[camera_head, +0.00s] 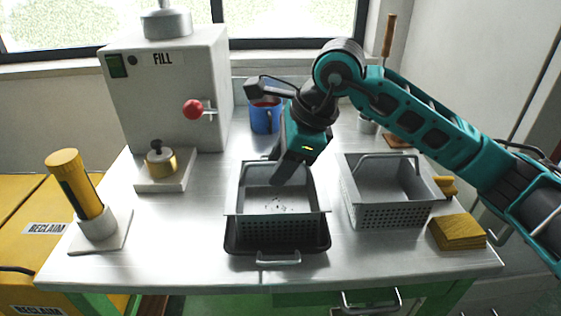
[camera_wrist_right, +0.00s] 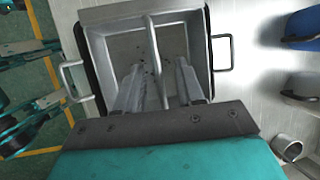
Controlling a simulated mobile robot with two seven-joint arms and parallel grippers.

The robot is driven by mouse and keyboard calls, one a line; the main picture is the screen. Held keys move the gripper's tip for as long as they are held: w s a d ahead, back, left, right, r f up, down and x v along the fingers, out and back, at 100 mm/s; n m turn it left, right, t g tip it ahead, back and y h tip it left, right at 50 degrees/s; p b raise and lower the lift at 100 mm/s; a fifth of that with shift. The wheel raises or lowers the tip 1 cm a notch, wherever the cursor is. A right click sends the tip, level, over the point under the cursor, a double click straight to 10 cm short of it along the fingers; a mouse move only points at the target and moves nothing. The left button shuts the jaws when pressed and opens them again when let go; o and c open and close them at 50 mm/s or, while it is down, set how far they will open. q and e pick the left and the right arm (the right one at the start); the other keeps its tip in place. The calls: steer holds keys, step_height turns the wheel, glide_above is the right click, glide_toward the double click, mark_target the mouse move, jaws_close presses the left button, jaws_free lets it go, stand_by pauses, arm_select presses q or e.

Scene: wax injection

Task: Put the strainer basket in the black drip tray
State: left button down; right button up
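A grey perforated strainer basket (camera_head: 275,205) stands upright in the black drip tray (camera_head: 277,248), whose dark rim shows around its foot. My right gripper (camera_head: 281,178) reaches down into this basket from above. In the right wrist view, its two fingers (camera_wrist_right: 157,90) are apart, one on each side of the basket's handle bar (camera_wrist_right: 152,45), with gaps between bar and fingers. The tray's wire handles (camera_wrist_right: 222,52) stick out at both sides there. A second grey perforated basket (camera_head: 388,214) stands to the right on the bench. My left gripper is not seen.
The wax machine (camera_head: 165,95) with a red knob stands at the back left. A blue mug (camera_head: 265,117) is behind the basket. Yellow wax blocks (camera_head: 457,232) lie at the right front. A yellow cylinder (camera_head: 75,183) stands at the left.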

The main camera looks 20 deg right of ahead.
arm_select(q)
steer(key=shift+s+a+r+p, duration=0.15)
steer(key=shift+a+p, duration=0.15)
steer(key=shift+p, duration=0.25)
arm_select(e)
steer(key=v, duration=1.2)
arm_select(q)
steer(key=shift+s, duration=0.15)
arm_select(e)
steer(key=shift+s+a, duration=0.1)
steer(key=shift+s, duration=0.1)
